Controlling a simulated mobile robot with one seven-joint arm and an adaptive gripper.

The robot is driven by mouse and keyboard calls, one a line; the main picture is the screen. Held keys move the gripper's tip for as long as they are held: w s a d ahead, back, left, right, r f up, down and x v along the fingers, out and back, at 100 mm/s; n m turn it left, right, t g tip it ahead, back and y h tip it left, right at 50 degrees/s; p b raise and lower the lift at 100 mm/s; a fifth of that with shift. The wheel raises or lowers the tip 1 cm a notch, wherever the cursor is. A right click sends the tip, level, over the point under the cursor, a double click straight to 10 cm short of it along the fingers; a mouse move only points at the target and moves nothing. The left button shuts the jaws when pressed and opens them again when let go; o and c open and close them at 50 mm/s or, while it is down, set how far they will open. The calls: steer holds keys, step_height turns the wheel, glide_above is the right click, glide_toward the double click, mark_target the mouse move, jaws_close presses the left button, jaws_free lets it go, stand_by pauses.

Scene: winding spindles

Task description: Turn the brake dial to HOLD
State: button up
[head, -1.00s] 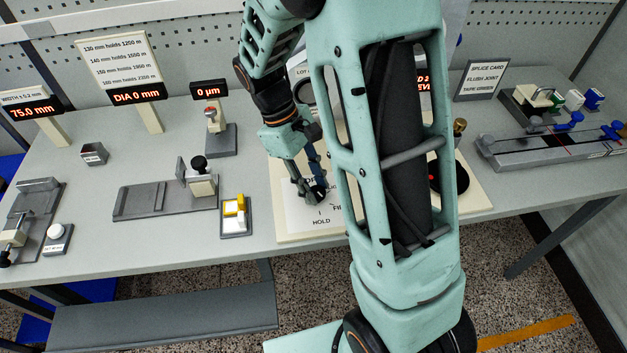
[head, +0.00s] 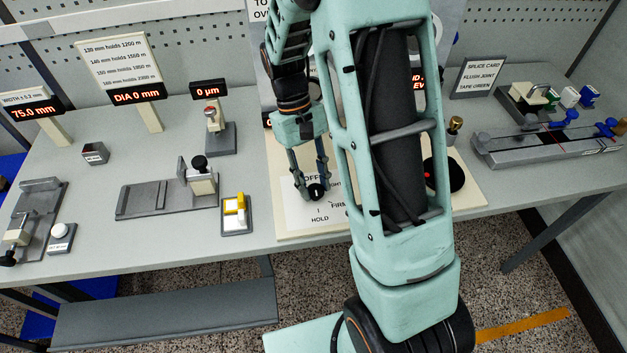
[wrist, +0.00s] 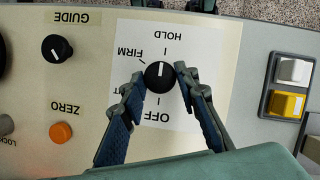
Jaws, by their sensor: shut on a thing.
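The brake dial (wrist: 160,76) is a round black knob with a white pointer line, on a white label plate (wrist: 205,105). In the wrist view the plate reads upside down, with HOLD at the top, FIRM at upper left and OFF at the bottom. The pointer line faces up, toward the HOLD mark. My gripper (wrist: 160,78) is shut on the dial, one finger on each side. In the head view my gripper (head: 315,190) reaches down to the dial (head: 317,192), and my arm hides part of the panel.
The GUIDE knob (wrist: 57,48) and an orange ZERO button (wrist: 61,132) are on the same panel. A yellow and white rocker switch (head: 235,213) stands left of the panel. A grey slide fixture (head: 150,198) is farther left. A splice fixture (head: 545,145) is at right.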

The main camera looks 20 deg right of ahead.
steer(key=o, duration=1.1)
steer(key=v, duration=1.2)
steer(key=shift+r, duration=0.1)
